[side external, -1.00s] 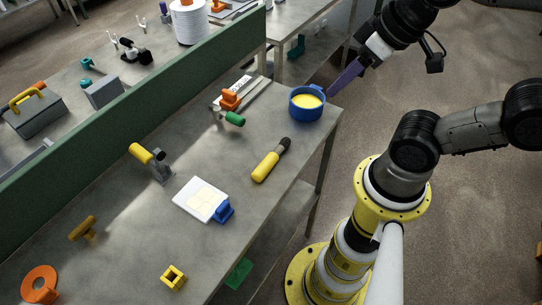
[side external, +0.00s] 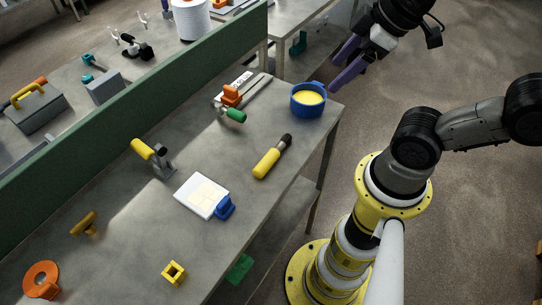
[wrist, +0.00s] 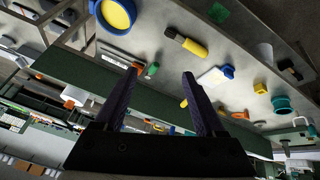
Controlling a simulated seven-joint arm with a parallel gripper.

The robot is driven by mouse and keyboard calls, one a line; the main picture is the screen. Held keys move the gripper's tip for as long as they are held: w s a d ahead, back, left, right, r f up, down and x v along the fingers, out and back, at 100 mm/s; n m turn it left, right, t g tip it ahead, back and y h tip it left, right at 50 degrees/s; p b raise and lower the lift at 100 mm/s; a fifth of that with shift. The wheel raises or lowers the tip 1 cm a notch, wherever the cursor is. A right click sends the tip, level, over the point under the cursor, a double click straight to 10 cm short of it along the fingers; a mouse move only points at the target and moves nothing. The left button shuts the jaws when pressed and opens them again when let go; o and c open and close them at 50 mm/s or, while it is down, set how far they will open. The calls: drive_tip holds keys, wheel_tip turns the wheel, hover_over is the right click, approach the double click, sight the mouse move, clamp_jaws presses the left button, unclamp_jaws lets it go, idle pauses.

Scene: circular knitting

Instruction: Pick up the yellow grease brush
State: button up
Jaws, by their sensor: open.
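The yellow grease brush (side external: 267,162) lies on the grey workbench (side external: 120,235), with its yellow handle toward the lower left and its dark end toward the upper right. It also shows in the wrist view (wrist: 194,47), near the top and beyond the fingertips. My gripper (side external: 338,68) has two purple fingers spread apart and empty. It is above and to the right of the brush, near the bench's far right corner, and not touching the brush. In the wrist view the open fingers (wrist: 159,74) point up the picture.
A blue pot with yellow contents (side external: 308,98) stands between my gripper and the brush in the picture. A white pad with a blue clip (side external: 203,195) lies below left of the brush. An orange-and-green clamp (side external: 232,101) is up-left. A green partition (side external: 130,120) runs behind.

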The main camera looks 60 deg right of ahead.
drive_tip(key=w+a+f+n+g, duration=0.1)
drive_tip(key=w+a+n+g, duration=0.15)
drive_tip(key=w+n, duration=0.5)
drive_tip(key=n+g, duration=0.3)
drive_tip(key=n, duration=0.3)
hover_over(271, 154)
wheel_tip(271, 154, down, 15)
drive_tip(key=shift+w+r, duration=0.1)
drive_tip(key=shift+r, duration=0.1)
drive_tip(key=shift+f, duration=3.15)
clamp_jaws()
